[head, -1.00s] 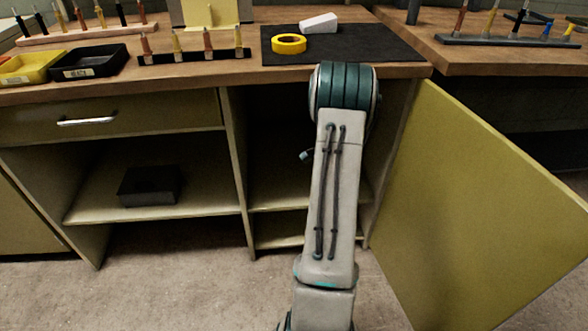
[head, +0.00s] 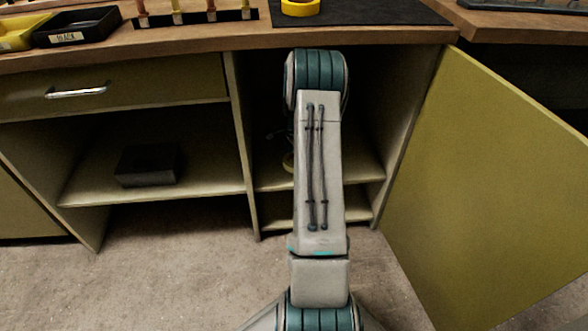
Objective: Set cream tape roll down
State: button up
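A small part of a cream, rounded thing (head: 289,163), which looks like the cream tape roll, shows just left of my arm inside the open cupboard bay, near the shelf's level. The rest of it is hidden behind my arm. I cannot tell whether it touches the shelf (head: 362,172) or is held above it. My arm reaches forward into this bay. My gripper is hidden behind the arm links, so its fingers do not show.
The cupboard door (head: 490,190) stands open at the right. A divider (head: 240,150) bounds the bay at the left. A dark box (head: 147,165) sits on the left bay's shelf. Above, a yellow tape roll (head: 300,7) lies on a dark mat (head: 380,12) on the bench.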

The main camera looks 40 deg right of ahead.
jog(key=shift+w+a+f, duration=0.15)
jog(key=shift+w+f, duration=0.05)
jog(key=shift+f, duration=0.25)
jog(key=shift+f+b, duration=1.1)
jog(key=shift+f, duration=0.6)
jog(key=shift+f, duration=0.1)
jog(key=o, duration=1)
jog(key=shift+c, duration=0.2)
notch_tip(320, 180, up, 8)
jog(key=p, duration=0.3)
jog(key=shift+f, duration=0.15)
